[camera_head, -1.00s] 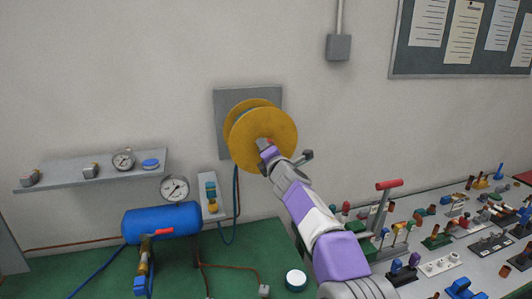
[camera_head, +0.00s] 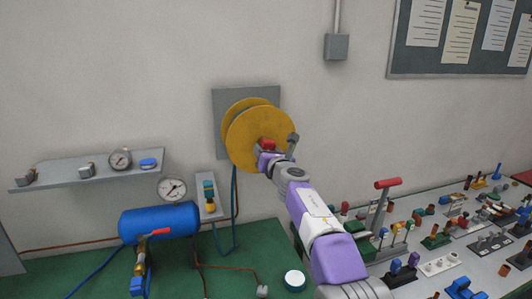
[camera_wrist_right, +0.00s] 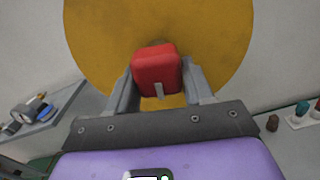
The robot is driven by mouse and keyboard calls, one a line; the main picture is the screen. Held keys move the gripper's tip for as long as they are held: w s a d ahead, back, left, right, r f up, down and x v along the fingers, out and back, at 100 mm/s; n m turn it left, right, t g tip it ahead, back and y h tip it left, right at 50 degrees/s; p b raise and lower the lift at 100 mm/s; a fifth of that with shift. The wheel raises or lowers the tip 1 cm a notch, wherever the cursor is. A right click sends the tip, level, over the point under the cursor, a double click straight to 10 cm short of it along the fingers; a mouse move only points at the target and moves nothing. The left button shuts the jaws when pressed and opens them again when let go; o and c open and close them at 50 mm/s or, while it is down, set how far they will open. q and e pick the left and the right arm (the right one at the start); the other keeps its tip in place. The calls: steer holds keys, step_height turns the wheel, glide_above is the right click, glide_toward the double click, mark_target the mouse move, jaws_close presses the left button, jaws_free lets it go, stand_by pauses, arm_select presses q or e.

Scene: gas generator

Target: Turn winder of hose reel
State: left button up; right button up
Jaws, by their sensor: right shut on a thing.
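The hose reel (camera_head: 245,122) is a yellow double-disc drum on a grey plate (camera_head: 221,97) fixed to the wall. Its winder (camera_head: 267,143) is a red block low on the front disc. My right gripper (camera_head: 264,154) is at the winder, its arm coming from the lower right. In the right wrist view the red winder (camera_wrist_right: 156,70) sits between the two fingers of my right gripper (camera_wrist_right: 160,88), which is shut on it, with the yellow disc behind. My left gripper is not in view.
A shelf with gauges (camera_head: 105,170) is on the wall to the left. A blue tank (camera_head: 160,221) stands below it on the green surface. A bench crowded with valves and a red-topped lever (camera_head: 388,184) is at the right. A blue hose (camera_head: 234,215) hangs below the reel.

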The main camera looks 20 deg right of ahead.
steer(key=shift+d+n, duration=0.1)
steer(key=shift+n, duration=0.5)
steer(key=o, duration=1)
steer(key=shift+c, duration=0.2)
steer(key=shift+s, duration=0.1)
steer(key=shift+s+b, duration=0.25)
steer(key=shift+b, duration=0.15)
steer(key=s+b, duration=0.3)
steer(key=s, duration=0.4)
steer(key=shift+b, duration=0.3)
steer(key=shift+d, duration=0.1)
